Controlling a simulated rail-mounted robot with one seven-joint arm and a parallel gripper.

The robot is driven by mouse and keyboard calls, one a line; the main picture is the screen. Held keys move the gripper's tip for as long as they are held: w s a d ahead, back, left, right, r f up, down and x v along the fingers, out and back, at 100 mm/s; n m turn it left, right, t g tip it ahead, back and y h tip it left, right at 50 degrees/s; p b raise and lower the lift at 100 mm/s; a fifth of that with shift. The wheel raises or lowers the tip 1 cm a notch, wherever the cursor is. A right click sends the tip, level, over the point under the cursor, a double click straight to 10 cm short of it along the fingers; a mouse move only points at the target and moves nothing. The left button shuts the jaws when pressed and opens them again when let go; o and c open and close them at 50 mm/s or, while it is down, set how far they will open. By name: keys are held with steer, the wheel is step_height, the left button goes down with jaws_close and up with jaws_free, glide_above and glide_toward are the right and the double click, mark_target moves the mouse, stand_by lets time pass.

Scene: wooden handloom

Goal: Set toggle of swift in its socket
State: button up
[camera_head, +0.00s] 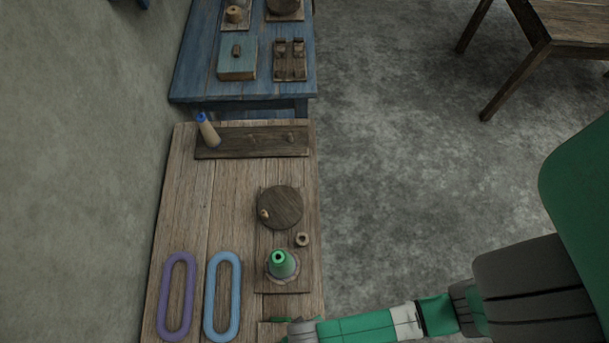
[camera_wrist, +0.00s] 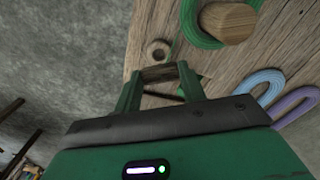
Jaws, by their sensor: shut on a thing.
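My gripper (camera_wrist: 163,82) is shut on a small brown wooden piece (camera_wrist: 162,73), seemingly the toggle, held between its green fingers. In the head view my gripper (camera_head: 300,330) is at the bottom edge, over the front of the bench, and the held piece cannot be made out. A small wooden ring (camera_wrist: 158,52) lies just beyond the fingertips in the wrist view. A round wooden post (camera_wrist: 228,22) with a green loop (camera_wrist: 192,33) around it stands to its upper right. Which part is the swift's socket I cannot tell.
A purple loop (camera_head: 163,297) and a blue loop (camera_head: 209,297) lie at the bench's left. A blue table (camera_head: 196,75) is behind.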

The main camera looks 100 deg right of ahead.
steer(key=shift+s+f+b, duration=0.1)
steer(key=shift+f+b, duration=0.2)
step_height(320, 180, down, 4)
steer(key=b, duration=0.3)
steer(key=shift+f, duration=0.15)
steer(key=o, duration=1)
step_height(320, 180, up, 8)
steer(key=shift+f+p, duration=0.1)
steer(key=shift+p, duration=0.55)
